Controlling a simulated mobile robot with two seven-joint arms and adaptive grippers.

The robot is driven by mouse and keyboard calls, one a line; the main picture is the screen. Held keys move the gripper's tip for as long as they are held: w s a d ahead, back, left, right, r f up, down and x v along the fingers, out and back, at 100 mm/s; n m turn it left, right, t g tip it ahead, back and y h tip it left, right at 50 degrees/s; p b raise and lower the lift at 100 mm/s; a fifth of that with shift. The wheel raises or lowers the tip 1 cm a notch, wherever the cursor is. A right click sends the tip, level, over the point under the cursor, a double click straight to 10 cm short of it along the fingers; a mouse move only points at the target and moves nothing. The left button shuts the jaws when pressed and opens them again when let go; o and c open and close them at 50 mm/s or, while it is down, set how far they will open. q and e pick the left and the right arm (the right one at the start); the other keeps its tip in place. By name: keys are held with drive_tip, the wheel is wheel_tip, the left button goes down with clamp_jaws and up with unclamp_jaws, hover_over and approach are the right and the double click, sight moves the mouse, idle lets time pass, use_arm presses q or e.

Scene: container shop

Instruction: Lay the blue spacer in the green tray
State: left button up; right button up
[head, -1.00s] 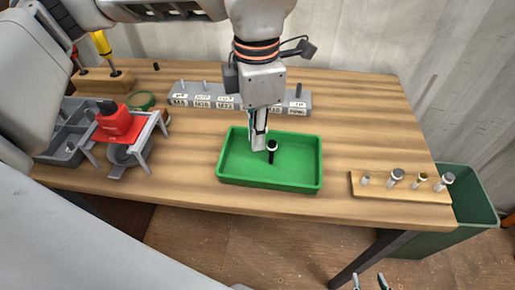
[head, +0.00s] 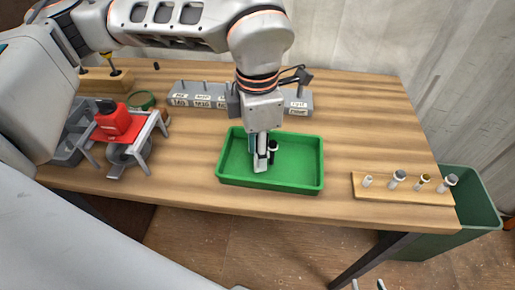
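The green tray (head: 300,188) stands on the wooden table near its front edge, in the middle of the head view. My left gripper (head: 261,163) points down into the tray, left of its centre. A small bluish patch (head: 251,143) shows at the left side of the fingers; it may be the blue spacer, mostly hidden by the gripper. I cannot tell whether the fingers are shut on it.
A grey labelled block with pegs (head: 200,95) stands behind the tray. A wooden board with several capped pins (head: 405,190) is at the right, beside a green bin (head: 475,200). A red-topped stand (head: 118,125) and grey bins are at the left.

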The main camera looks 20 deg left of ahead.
use_arm(q)
wheel_tip(320, 180, up, 12)
drive_tip(key=p, duration=0.1)
drive_tip(key=shift+r, duration=0.2)
idle(0.5)
drive_tip(key=shift+s, duration=0.1)
idle(0.3)
